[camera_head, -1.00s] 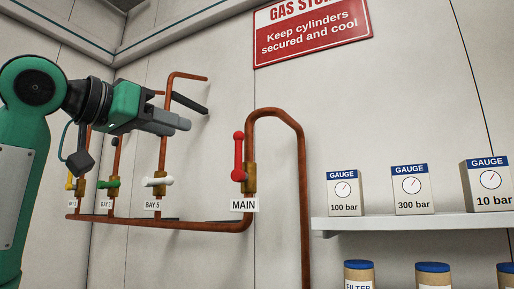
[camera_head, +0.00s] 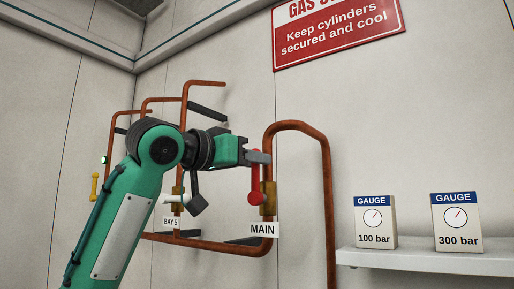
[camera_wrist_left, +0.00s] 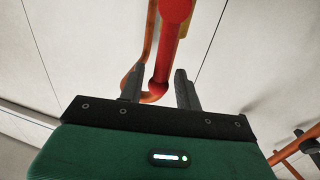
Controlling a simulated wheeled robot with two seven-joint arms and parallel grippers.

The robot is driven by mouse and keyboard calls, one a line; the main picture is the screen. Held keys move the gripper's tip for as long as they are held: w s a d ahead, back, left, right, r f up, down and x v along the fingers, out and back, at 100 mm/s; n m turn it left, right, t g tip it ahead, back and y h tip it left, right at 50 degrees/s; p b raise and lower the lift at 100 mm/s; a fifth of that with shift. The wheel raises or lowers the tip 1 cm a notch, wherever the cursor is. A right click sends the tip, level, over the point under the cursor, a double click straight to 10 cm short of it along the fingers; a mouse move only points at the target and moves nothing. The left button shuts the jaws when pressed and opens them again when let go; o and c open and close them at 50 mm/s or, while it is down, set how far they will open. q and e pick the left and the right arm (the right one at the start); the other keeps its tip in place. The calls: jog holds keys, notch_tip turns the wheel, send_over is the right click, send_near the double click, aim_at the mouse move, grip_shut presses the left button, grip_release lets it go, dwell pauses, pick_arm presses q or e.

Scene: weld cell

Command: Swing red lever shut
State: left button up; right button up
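The red lever (camera_head: 256,180) stands upright on the brass valve (camera_head: 269,198) of the copper pipe, above the MAIN label (camera_head: 262,229). My left gripper (camera_head: 262,157) is at the lever's upper end in the head view and hides its top. In the left wrist view the red lever (camera_wrist_left: 166,55) runs down between the two spread fingers of my left gripper (camera_wrist_left: 160,88). Gaps show between the lever and both fingers. My right gripper is not in view.
Copper pipes (camera_head: 326,190) run along the wall. A white lever near the BAY 5 label (camera_head: 171,222) is partly hidden behind my arm. A yellow lever (camera_head: 94,187) is at the left. A shelf (camera_head: 430,261) with gauge boxes (camera_head: 375,221) is at the right.

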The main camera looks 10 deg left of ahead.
pick_arm(q)
jog(key=shift+w+d+r, duration=0.15)
jog(key=shift+w+d, duration=0.1)
jog(key=shift+w, duration=0.15)
jog(key=shift+w+d, duration=0.15)
jog(key=shift+w, duration=0.1)
jog(key=c, duration=0.6)
grip_shut()
